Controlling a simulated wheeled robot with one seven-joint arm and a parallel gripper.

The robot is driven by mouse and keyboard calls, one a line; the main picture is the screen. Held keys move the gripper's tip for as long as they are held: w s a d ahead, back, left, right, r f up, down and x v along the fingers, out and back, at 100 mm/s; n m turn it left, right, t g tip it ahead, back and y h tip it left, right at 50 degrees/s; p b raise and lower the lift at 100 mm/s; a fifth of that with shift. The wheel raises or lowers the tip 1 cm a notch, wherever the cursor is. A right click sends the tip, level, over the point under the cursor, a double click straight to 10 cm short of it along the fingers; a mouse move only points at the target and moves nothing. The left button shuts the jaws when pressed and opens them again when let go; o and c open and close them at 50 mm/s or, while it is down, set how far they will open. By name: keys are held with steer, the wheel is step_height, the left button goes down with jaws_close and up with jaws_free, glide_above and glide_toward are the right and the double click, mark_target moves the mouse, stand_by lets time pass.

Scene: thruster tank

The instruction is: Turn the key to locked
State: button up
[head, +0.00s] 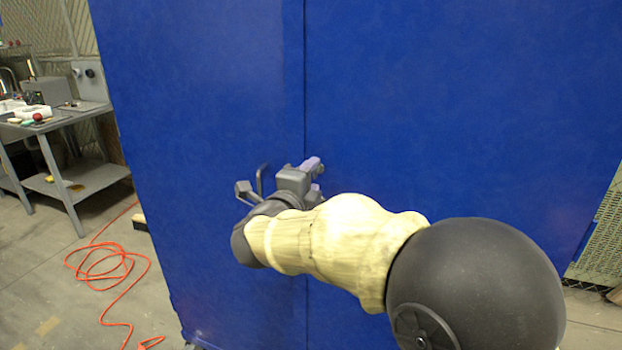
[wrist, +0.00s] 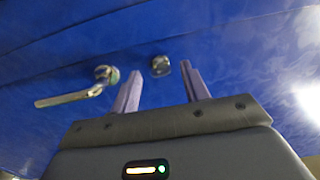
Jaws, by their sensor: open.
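A small round metal fitting (wrist: 160,66), which looks like the key lock, sits on the blue cabinet front in the wrist view. It is too small and blurred to tell the key or which way it is turned. My gripper (wrist: 164,75) is open, its two purple fingers pointing at the blue front, with the fitting showing between and slightly beyond the tips. I see no contact with it. In the head view my gripper (head: 314,168) is close to the cabinet near its vertical seam; the fitting is hidden there behind my arm and gripper.
A silver lever handle (wrist: 75,97) is left of the fitting in the wrist view, beside the left finger. The blue cabinet (head: 450,110) fills most of the head view. A grey workbench (head: 95,180) and an orange cable (head: 105,262) on the floor are at left.

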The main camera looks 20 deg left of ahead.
steer(key=s+a+b, duration=0.1)
steer(key=s, duration=1.6)
steer(key=shift+a, duration=0.2)
